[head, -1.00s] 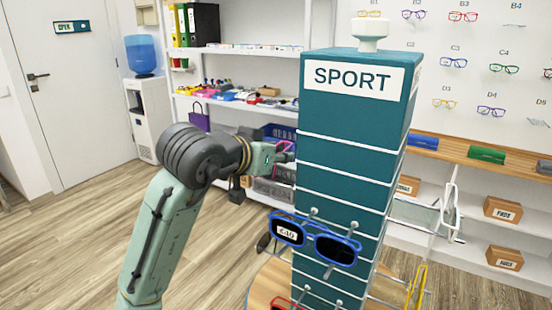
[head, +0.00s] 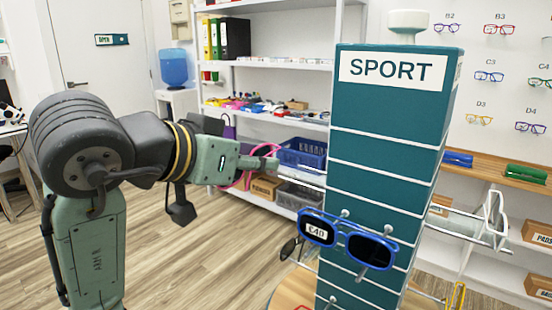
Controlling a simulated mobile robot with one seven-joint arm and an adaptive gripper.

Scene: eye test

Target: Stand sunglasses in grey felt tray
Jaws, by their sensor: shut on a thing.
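My gripper (head: 266,162) is seen from the side, left of the teal SPORT stand (head: 388,110) and apart from it in the picture. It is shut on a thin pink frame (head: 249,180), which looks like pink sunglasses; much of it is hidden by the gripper. Blue sunglasses (head: 345,240) with dark lenses and a £40 tag hang on the front of the stand. A dark pair (head: 290,247) shows at the stand's left side, partly hidden. I cannot see a grey felt tray in this view.
White shelves (head: 270,62) with binders, small items and a blue crate (head: 302,154) stand behind my gripper. A wooden ledge (head: 500,178) with coloured cases and wall-mounted glasses are at right. A water cooler (head: 176,75) is at left. The wooden floor between is open.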

